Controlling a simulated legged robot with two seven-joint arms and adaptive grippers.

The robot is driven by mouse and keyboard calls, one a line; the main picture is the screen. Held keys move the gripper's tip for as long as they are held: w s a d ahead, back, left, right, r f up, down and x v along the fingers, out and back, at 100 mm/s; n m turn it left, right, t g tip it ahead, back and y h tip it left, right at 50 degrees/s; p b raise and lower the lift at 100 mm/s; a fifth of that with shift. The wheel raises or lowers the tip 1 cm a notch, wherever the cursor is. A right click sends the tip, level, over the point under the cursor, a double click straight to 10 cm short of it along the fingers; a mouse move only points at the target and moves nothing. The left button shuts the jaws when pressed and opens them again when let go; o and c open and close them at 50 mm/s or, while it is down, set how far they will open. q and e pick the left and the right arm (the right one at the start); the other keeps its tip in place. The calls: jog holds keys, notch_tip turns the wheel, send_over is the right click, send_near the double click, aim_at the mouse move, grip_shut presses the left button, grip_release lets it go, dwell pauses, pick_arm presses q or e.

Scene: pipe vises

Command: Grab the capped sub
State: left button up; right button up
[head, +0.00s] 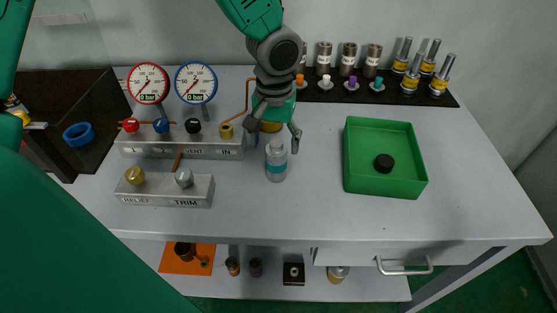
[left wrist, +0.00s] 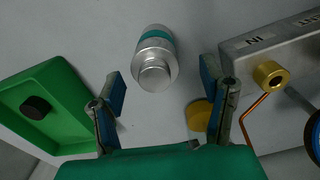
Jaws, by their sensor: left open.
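A silver cylinder with a teal band and a narrower capped end, which looks like the capped sub (head: 276,160), stands upright on the table in front of my left gripper (head: 272,133). In the left wrist view the sub (left wrist: 156,58) lies ahead of the fingertips, roughly centred between them. My left gripper (left wrist: 163,76) is open and empty, with its fingers spread apart and a gap to the sub. My right gripper is not in view.
A green tray (head: 350,185) with a black cap (head: 384,163) stands to the right. A valve block (head: 190,147) with gauges and a smaller block (head: 150,190) stand left. A black rack (head: 325,95) of cylinders and plugs is behind. The front right table is clear.

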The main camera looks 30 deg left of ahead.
aim_at(277, 165)
pick_arm(q)
jog(key=shift+d+f, duration=0.15)
jog(key=shift+f, duration=0.4)
jog(key=shift+d+f, duration=0.15)
jog(key=shift+f, duration=0.4)
jog(key=f, duration=0.5)
jog(key=shift+a, duration=0.3)
jog(key=shift+s+d+r, duration=0.15)
jog(key=shift+s+d, duration=0.05)
jog(key=shift+d, duration=0.2)
grip_shut()
